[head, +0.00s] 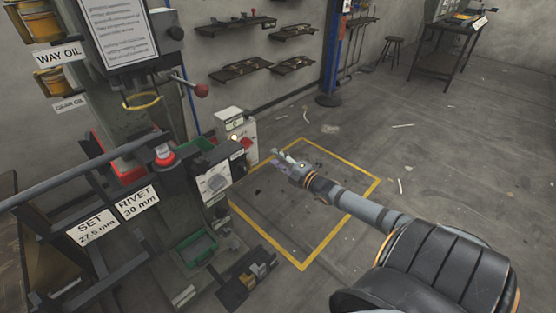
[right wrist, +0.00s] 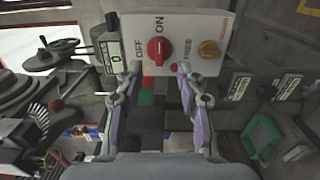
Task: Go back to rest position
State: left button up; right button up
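My right gripper (head: 280,158) reaches in from the lower right in the head view, above the yellow-marked floor area. It is close to a white switch panel (head: 250,130) on the press. In the right wrist view the two fingers of this gripper (right wrist: 158,70) are spread apart with nothing between them. I cannot tell whether a fingertip touches the panel. My left gripper is not in view.
The press (head: 115,110) fills the left side, with a red button (head: 165,155), a lever with a red ball (head: 201,91), a dial box (head: 214,181) and a green bin (head: 198,247). A blue post (head: 332,50) stands behind. The floor at right is mostly open.

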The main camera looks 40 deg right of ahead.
dwell(0.6)
